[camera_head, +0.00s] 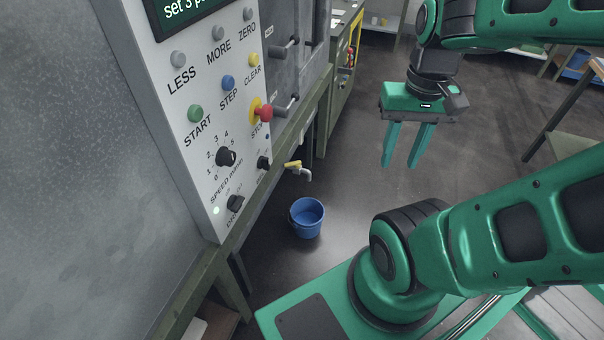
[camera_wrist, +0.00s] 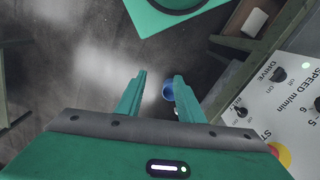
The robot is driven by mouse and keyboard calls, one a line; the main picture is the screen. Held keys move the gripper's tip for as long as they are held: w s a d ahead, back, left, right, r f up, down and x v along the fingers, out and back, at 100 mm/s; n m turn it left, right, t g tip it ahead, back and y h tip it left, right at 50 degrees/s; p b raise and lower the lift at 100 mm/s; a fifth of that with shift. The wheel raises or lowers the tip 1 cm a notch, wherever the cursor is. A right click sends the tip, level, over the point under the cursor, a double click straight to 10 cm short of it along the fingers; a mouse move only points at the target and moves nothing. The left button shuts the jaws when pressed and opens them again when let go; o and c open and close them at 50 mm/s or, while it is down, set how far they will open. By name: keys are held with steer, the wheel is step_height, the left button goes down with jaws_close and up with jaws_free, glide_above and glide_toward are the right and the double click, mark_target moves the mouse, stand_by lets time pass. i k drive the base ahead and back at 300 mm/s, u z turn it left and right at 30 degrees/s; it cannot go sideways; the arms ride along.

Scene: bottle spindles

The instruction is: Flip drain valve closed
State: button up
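The drain valve (camera_head: 293,165) has a yellow lever on a pale tap that sticks out from under the machine's edge, above a blue bucket (camera_head: 307,218) on the floor. My gripper (camera_head: 401,162) hangs in the air to the right of the valve, fingers pointing down. Its fingers are apart with nothing between them, and it does not touch the valve. In the wrist view my gripper (camera_wrist: 158,80) is also open, and part of the blue bucket (camera_wrist: 168,90) shows beyond the fingers. The valve cannot be made out in the wrist view.
The machine's control panel (camera_head: 205,110) with knobs, coloured buttons and a red stop knob (camera_head: 265,113) stands at the left. Its green frame (camera_head: 290,130) runs along the edge above the valve. The dark floor (camera_head: 350,175) between the valve and my gripper is clear.

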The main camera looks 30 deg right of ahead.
mark_target(296, 164)
steer(key=u, duration=1.6)
steer(key=k, duration=1.2)
steer(key=z, duration=1.5)
steer(key=i, duration=1.65)
steer(key=u, duration=0.05)
